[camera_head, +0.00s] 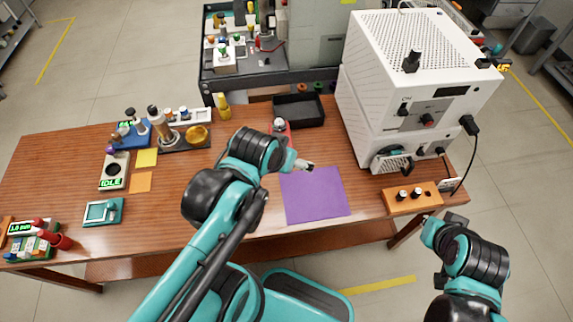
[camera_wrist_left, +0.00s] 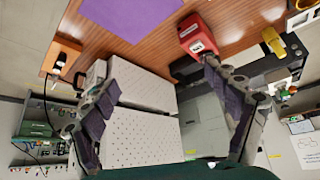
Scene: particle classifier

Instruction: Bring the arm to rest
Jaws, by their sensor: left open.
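My left arm (camera_head: 225,205) reaches up over the wooden table (camera_head: 60,172) from the bottom of the head view. My left gripper (camera_head: 303,165) is near the purple mat's upper left corner, above the table. In the left wrist view the two fingers of the left gripper (camera_wrist_left: 163,65) are spread apart with nothing held between them. My right arm (camera_head: 470,265) is bent at the lower right, beside the table's right end. Its gripper does not show.
The purple mat (camera_head: 315,197) is bare. A red device (camera_head: 281,127) stands behind my left wrist; it also shows in the wrist view (camera_wrist_left: 194,34). A black tray (camera_head: 299,112), a tall white instrument (camera_head: 395,75) and an orange block (camera_head: 412,198) stand nearby. Smaller devices crowd the left side.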

